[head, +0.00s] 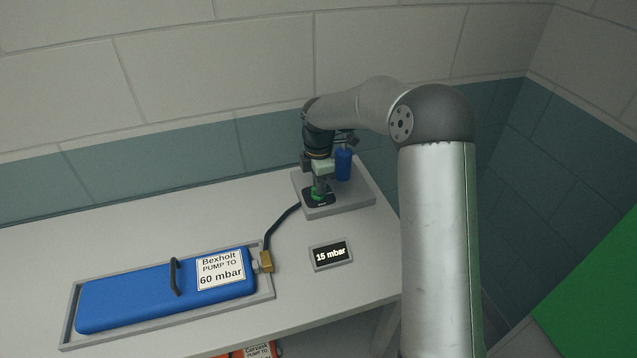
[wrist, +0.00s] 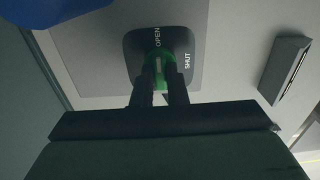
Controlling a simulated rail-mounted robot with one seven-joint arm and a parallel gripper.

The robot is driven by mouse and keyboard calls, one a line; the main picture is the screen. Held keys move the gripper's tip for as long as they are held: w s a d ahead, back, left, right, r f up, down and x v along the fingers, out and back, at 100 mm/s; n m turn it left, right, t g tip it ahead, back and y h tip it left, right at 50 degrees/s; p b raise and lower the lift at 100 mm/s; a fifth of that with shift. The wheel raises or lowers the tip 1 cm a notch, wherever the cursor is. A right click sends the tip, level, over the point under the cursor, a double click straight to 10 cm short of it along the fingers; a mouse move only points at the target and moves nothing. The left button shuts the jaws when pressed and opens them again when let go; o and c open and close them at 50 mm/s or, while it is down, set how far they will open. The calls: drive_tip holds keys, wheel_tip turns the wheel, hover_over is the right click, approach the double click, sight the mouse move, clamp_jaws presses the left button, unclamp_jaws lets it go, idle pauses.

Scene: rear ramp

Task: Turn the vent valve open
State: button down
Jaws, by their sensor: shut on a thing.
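The green vent valve (head: 318,195) stands on a dark plate on the grey pump base (head: 345,206) at the back of the bench. In the wrist view the green valve knob (wrist: 158,68) sits on the dark plate (wrist: 184,38), marked OPEN on its far side and SHUT to the right. A pale line on the knob points roughly toward OPEN. My gripper (head: 319,184) reaches down from above and is shut on the knob. Its two dark fingers (wrist: 158,88) flank the knob in the wrist view. The fingers hide part of the knob.
A blue cylinder (head: 343,164) stands close beside my gripper. A display (head: 331,254) reads 15 mbar. A blue bag (head: 140,296), labelled Bexholt, pump to 60 mbar, lies in a grey tray (head: 110,338). A dark hose (head: 278,222) runs to its brass fitting (head: 266,262).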

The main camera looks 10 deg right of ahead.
idle(0.3)
drive_tip(key=c, duration=1.4)
unclamp_jaws()
drive_tip(key=shift+c, duration=0.2)
drive_tip(key=shift+r, duration=0.1)
wheel_tip(320, 180, up, 17)
drive_tip(key=b, duration=0.1)
drive_tip(key=shift+r+b, duration=0.15)
drive_tip(key=shift+b, duration=0.2)
drive_tip(key=s+d+f+m, duration=0.2)
drive_tip(key=s+m, duration=0.4)
drive_tip(key=s, duration=0.6)
drive_tip(key=s+d+f+m, duration=0.3)
drive_tip(key=s+f+m, duration=0.2)
drive_tip(key=s, duration=0.7)
drive_tip(key=s+d+f+m, duration=0.2)
drive_tip(key=s+f+m, duration=0.1)
drive_tip(key=s+m, duration=0.6)
drive_tip(key=s, duration=0.3)
drive_tip(key=shift+d+f+t, duration=0.15)
drive_tip(key=shift+d+t, duration=0.1)
drive_tip(key=shift+t, duration=0.05)
